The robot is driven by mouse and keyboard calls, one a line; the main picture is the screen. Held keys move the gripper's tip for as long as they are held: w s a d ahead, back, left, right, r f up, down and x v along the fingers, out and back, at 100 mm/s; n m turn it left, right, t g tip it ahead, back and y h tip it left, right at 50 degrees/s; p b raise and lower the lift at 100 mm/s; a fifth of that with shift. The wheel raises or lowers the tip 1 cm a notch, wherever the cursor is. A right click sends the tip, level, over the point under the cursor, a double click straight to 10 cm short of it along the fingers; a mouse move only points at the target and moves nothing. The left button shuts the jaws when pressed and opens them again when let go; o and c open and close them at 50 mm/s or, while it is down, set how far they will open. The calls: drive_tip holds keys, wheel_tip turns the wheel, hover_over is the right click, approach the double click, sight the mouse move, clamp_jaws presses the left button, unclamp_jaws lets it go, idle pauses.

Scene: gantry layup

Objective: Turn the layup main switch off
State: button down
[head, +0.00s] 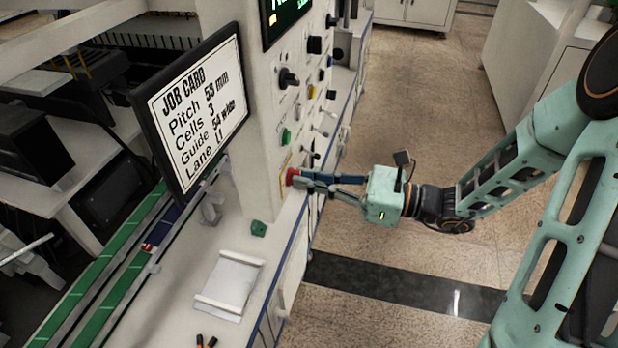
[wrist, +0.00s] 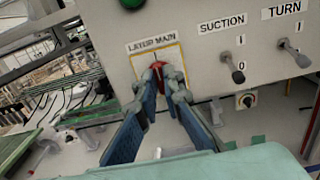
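The layup main switch (wrist: 157,70) is a red handle on a yellow-edged plate labelled LAYUP MAIN in the wrist view. In the head view its red part (head: 291,177) shows low on the pale machine column. My gripper (wrist: 160,84) reaches straight to it, with one blue-grey finger on each side of the red handle. The fingertips look closed against the handle and hide much of it, so its exact angle is hard to read. In the head view my gripper (head: 301,181) meets the column from the right.
SUCTION (wrist: 238,76) and TURN (wrist: 302,60) levers stick out to the right of the switch. A green button (head: 286,137) and several knobs sit above it. The job card screen (head: 193,112) stands left of the column. The floor (head: 385,145) right of the machine is clear.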

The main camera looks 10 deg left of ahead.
drive_tip(key=shift+f+n, duration=0.1)
drive_tip(key=shift+n, duration=0.2)
drive_tip(key=n+b, duration=1.6)
drive_tip(key=n, duration=0.1)
drive_tip(key=shift+s+f, duration=0.2)
drive_tip(key=shift+n, duration=0.3)
idle(0.4)
drive_tip(key=c, duration=2.1)
unclamp_jaws()
drive_tip(key=shift+r, duration=0.1)
